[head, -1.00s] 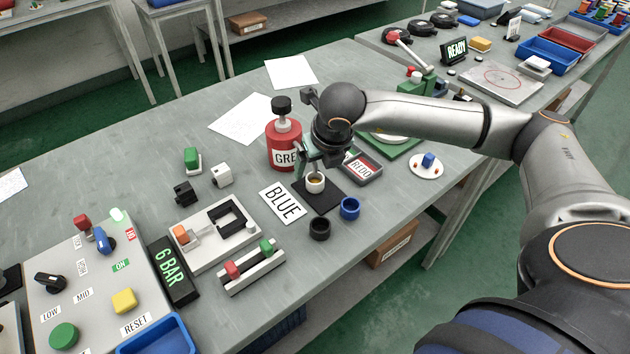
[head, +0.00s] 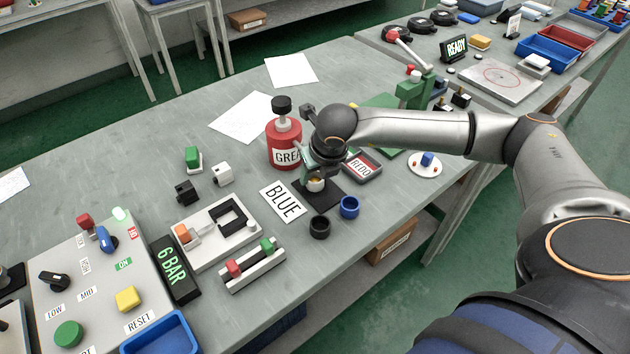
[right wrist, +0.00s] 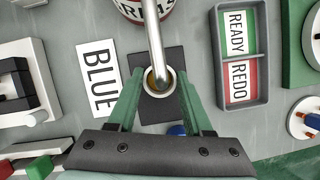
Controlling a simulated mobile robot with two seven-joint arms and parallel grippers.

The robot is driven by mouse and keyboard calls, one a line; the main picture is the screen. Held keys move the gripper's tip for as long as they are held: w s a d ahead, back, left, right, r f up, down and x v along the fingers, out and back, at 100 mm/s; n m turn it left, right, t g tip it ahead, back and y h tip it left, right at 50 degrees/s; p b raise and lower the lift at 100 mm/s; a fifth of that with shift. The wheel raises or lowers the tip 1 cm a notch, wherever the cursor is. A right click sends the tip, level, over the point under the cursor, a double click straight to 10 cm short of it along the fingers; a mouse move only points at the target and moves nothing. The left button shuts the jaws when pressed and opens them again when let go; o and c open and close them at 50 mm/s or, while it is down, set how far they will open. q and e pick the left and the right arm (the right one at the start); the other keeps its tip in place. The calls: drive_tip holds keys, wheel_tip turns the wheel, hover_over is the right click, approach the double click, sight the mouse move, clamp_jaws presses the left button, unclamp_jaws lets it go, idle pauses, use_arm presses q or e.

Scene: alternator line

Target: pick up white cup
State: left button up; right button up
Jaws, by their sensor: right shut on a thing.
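The white cup (head: 315,186) stands on a small black mat (head: 327,199), partly hidden by my right gripper (head: 315,178). In the right wrist view the cup (right wrist: 159,82) shows from above as a white ring with a brownish inside. The green fingers of my right gripper (right wrist: 160,92) are on either side of it, shut on it. The cup looks to be still at the mat (right wrist: 172,62); I cannot tell whether it touches it. My left gripper is not in view.
A black cup (head: 320,228) and a blue cup (head: 349,207) stand close in front. A red bottle (head: 284,145) is just behind, a BLUE card (head: 283,201) to the left, and a grey tray (head: 376,172) to the right.

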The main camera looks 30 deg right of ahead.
clamp_jaws()
drive_tip(key=shift+r, duration=0.1)
